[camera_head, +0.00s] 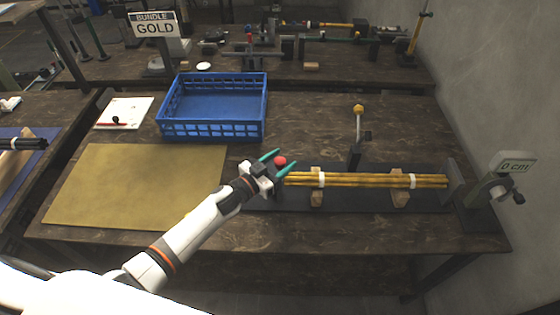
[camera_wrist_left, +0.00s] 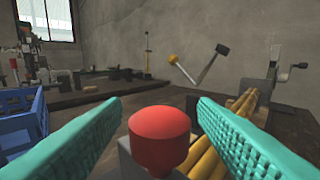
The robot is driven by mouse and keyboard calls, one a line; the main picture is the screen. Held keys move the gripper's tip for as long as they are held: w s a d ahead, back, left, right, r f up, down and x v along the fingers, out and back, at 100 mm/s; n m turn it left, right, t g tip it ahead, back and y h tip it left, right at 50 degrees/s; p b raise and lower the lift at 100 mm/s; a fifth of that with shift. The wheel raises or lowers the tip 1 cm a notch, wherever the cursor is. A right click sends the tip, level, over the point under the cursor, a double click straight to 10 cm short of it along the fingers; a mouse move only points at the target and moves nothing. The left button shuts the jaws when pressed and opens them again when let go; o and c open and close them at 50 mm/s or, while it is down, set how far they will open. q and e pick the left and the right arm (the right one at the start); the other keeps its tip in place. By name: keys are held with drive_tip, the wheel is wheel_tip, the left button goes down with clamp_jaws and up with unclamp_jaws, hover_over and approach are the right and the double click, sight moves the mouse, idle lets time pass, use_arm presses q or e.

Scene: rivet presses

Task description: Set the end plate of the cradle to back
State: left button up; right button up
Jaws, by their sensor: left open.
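The cradle (camera_head: 385,204) is a dark base at the right of the table, with a bundle of gold rods (camera_head: 360,180) lying across its wooden supports. A red round knob (camera_head: 280,161) sits at the cradle's left end; the dark end plate under it is mostly hidden by my gripper. My left gripper (camera_head: 279,162) has teal fingers, open, one on each side of the knob. In the left wrist view the red knob (camera_wrist_left: 159,138) stands between the two fingers, with a gap visible on both sides. My right gripper is not in view.
A blue crate (camera_head: 213,133) stands behind a tan mat (camera_head: 135,185) on the left. A yellow-knobbed lever (camera_head: 358,110) rises behind the rods. A "BUNDLE GOLD" sign (camera_head: 154,25) stands farther back.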

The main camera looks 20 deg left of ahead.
use_arm(q)
clamp_jaws()
drive_tip(key=s+a, duration=0.2)
drive_tip(key=a, duration=0.6)
drive_tip(key=shift+s+a+p, duration=0.2)
drive_tip(key=shift+a+p, duration=0.1)
drive_tip(key=shift+a, duration=0.05)
drive_tip(key=shift+c, duration=2)
unclamp_jaws()
drive_tip(key=o, duration=0.4)
drive_tip(key=shift+s+a, duration=0.1)
drive_tip(key=shift+a, duration=0.1)
